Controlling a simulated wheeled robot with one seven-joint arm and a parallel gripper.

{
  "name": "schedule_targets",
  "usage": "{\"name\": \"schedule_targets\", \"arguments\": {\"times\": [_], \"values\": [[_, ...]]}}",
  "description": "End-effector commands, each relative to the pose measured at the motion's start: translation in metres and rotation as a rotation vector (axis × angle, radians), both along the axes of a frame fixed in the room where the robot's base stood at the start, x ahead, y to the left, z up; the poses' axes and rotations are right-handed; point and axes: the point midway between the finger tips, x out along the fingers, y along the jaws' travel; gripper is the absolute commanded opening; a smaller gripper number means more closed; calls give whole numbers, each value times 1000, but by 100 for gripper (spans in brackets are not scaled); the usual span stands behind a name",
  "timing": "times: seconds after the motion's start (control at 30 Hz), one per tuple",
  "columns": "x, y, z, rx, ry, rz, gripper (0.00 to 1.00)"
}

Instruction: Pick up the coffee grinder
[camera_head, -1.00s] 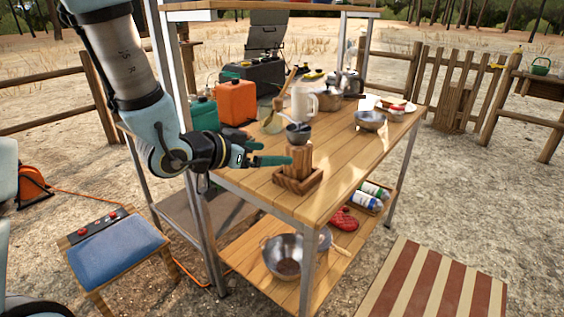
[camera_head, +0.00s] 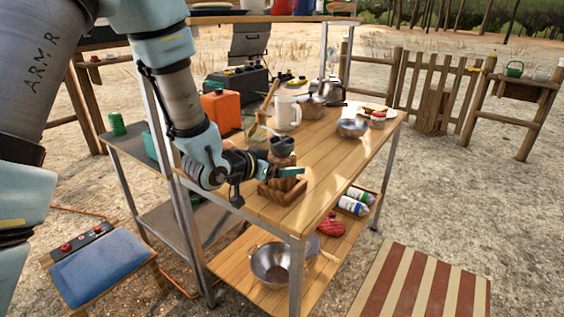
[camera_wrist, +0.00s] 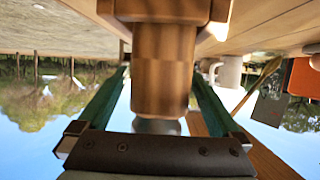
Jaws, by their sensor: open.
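The coffee grinder (camera_head: 283,159) stands upright near the front corner of the wooden table, with a wooden body and a dark metal bowl on top. Its foot is in a small square wooden tray (camera_head: 287,193). My gripper (camera_head: 288,172) is open at the grinder, with one green finger in front of its body. In the wrist view, which is upside down, the grinder's round wooden body (camera_wrist: 163,75) stands between the two green fingers of my gripper (camera_wrist: 160,95). Gaps show on both sides of it. The bowl is mostly hidden behind the gripper's palm there.
A metal post (camera_head: 184,195) rises near my arm. The lower shelf holds a large bowl (camera_head: 270,265) and bottles. The table's right front is clear.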

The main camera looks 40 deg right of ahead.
Motion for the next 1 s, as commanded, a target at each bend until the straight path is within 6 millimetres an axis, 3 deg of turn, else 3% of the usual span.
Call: {"name": "schedule_targets", "arguments": {"times": [0.2,1.0], "values": [[0,0,0,0,0,1,98],[0,0,0,0,0,1,8]]}}
